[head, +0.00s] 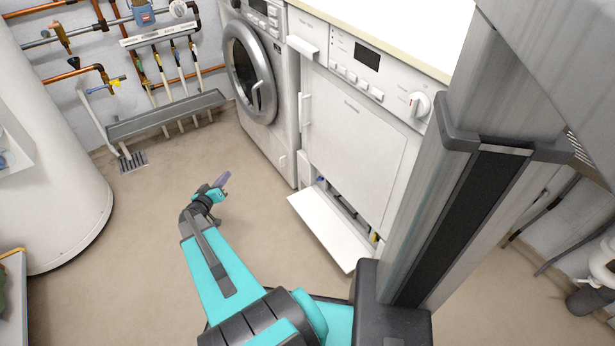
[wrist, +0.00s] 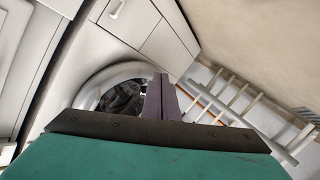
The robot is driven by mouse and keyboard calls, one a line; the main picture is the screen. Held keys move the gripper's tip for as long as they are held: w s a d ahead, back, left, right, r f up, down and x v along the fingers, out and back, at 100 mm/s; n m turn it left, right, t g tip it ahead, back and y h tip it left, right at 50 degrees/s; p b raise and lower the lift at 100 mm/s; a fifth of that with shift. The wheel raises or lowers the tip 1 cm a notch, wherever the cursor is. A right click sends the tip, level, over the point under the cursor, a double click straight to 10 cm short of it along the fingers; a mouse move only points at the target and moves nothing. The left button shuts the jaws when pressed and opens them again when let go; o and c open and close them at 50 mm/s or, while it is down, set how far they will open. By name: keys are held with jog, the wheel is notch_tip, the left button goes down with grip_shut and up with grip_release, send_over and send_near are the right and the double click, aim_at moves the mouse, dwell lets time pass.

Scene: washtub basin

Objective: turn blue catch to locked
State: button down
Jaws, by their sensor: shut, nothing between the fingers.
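The open compartment (head: 345,208) at the foot of the white dryer (head: 355,125) is partly visible in the head view. A small bluish spot (head: 322,182) shows at its left end; it may be the blue catch, but it is too small to tell its position. A small yellow-green spot (head: 374,237) shows at the right end. My gripper (head: 224,179) hangs over the floor, left of the compartment and well apart from it. Its fingers are together and empty, and they also show in the wrist view (wrist: 163,98). No catch is recognisable in the wrist view.
A white flap (head: 322,228) lies folded down before the compartment. A washing machine (head: 258,80) with a round door stands left of the dryer. Pipes and a grey trough (head: 165,115) line the back wall. A white tank (head: 50,170) stands at left. The middle floor is clear.

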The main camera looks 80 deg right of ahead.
jog(key=s+d+r+m+g+y, duration=0.1)
jog(key=s+d+m+g, duration=0.1)
jog(key=s+g, duration=0.35)
jog(key=s+d+m+g+y, duration=0.1)
jog(key=s+d+m+g, duration=0.1)
jog(key=s, duration=0.7)
jog(key=m+g+y, duration=0.3)
jog(key=g+y, duration=0.2)
send_near(321, 179)
jog(key=w, duration=0.1)
jog(key=w+r, duration=0.1)
jog(key=w, duration=0.1)
jog(key=shift+w+d+r+b, duration=0.15)
jog(key=shift+w+b, duration=0.05)
jog(key=shift+b, duration=0.2)
jog(key=b+x, duration=0.1)
jog(key=x, duration=0.1)
jog(key=b+x, duration=0.1)
jog(key=x, duration=0.2)
jog(key=b+x, duration=0.2)
jog(key=x, duration=0.1)
jog(key=shift+f, duration=0.3)
jog(key=shift+b+x, duration=0.3)
jog(key=shift+x, duration=0.65)
jog(key=shift+r, duration=0.1)
